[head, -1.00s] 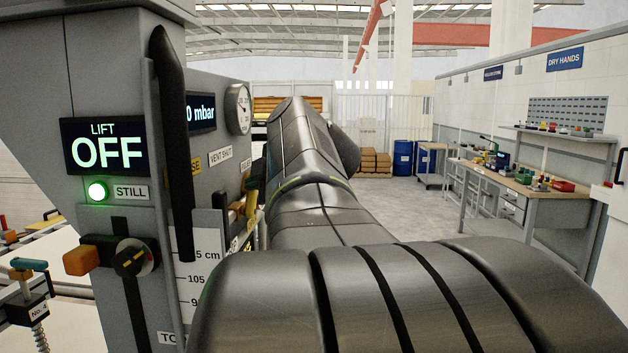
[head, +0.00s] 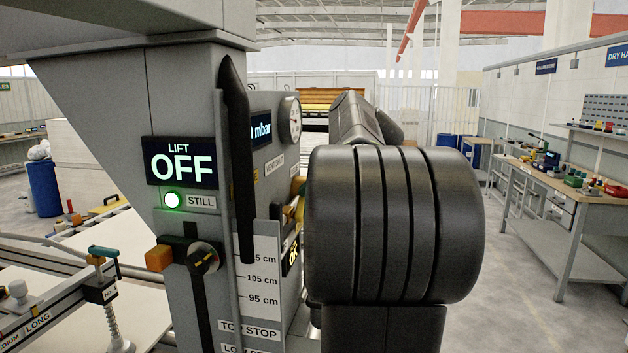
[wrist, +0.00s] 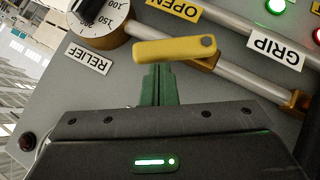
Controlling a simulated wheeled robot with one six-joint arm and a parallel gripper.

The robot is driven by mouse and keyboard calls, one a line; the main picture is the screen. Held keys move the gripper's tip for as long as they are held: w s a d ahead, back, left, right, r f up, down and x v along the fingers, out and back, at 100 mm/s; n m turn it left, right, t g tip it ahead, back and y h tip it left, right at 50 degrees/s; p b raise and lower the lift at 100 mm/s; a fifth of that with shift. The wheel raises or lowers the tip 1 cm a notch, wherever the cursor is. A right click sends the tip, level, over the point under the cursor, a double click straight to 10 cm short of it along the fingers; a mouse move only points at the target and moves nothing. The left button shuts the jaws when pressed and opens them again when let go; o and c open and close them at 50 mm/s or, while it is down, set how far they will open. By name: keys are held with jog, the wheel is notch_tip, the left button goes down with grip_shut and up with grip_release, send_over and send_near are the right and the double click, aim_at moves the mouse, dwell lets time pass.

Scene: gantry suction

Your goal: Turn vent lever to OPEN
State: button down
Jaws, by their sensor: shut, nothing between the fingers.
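In the wrist view a yellow lever (wrist: 175,50) lies nearly level across the picture, with a round pivot at its right end. It sits by a pale pipe, below a yellow OPEN label (wrist: 173,8) that shows upside down; I take it for the vent lever. My gripper (wrist: 157,70) has its green fingers shut and empty, with the tips at the lever's lower edge, left of its middle. I cannot tell whether they touch. In the head view my arm hides my gripper and most of the side panel; a VENT label (head: 275,163) partly shows there.
In the wrist view a pressure dial (wrist: 100,22) and the GRIP label (wrist: 286,52) flank the lever.

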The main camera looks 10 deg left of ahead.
jog(key=w+f, duration=0.1)
jog(key=w+f+g, duration=0.1)
jog(key=shift+w+m, duration=0.35)
jog(key=shift+m, duration=0.05)
jog(key=shift+w+f, duration=0.1)
dwell(0.6)
